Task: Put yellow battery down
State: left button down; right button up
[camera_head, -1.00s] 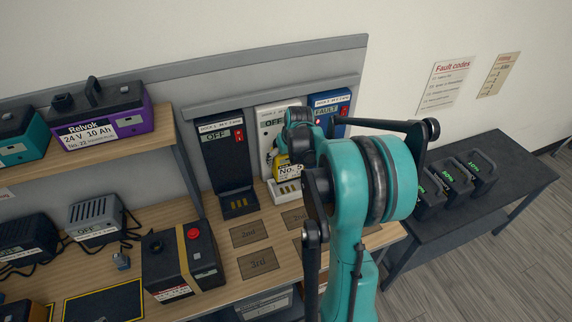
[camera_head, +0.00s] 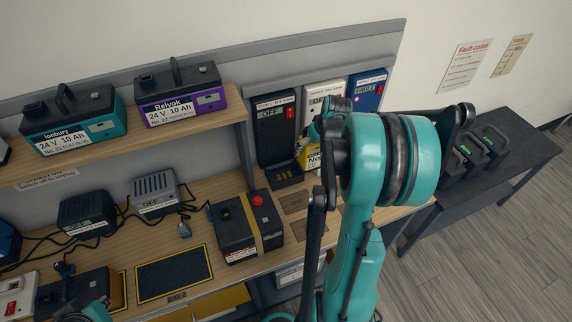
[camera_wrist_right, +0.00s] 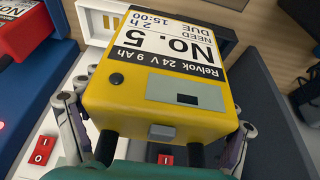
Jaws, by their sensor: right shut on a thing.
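The yellow battery (camera_wrist_right: 150,95), labelled No. 5, fills the middle of the right wrist view. My right gripper (camera_wrist_right: 155,130) is shut on it, a finger at each side. In the head view a bit of the yellow battery (camera_head: 304,155) shows in front of the white charger (camera_head: 322,95), mostly behind my right arm. Whether it rests on the charger's cradle or hangs above it, I cannot tell. My left gripper (camera_head: 75,300) is at the bottom left, by a dark battery (camera_head: 58,292); its fingers are unclear.
A black charger (camera_head: 276,125) and a blue charger (camera_head: 367,90) flank the white one. A black battery with a yellow strap (camera_head: 245,228) stands on the bench beside an empty yellow-edged mat (camera_head: 174,272). Teal (camera_head: 75,122) and purple (camera_head: 180,95) batteries sit on the shelf.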

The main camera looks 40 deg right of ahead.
jog(key=shift+w+a+f+b, duration=0.75)
jog(key=shift+w+a+f, duration=0.25)
jog(key=shift+w+f, duration=0.65)
jog(key=shift+w+a+f+b, duration=0.9)
jog(key=shift+w+f, duration=0.5)
jog(key=shift+f, duration=0.5)
jog(key=shift+w+a+f+b, duration=0.6)
jog(key=shift+w+a+f, duration=0.5)
jog(key=shift+w+f, duration=0.55)
jog(key=shift+s+f, duration=0.1)
jog(key=shift+s, duration=0.05)
jog(key=shift+f, duration=0.15)
jog(key=o, duration=1.7)
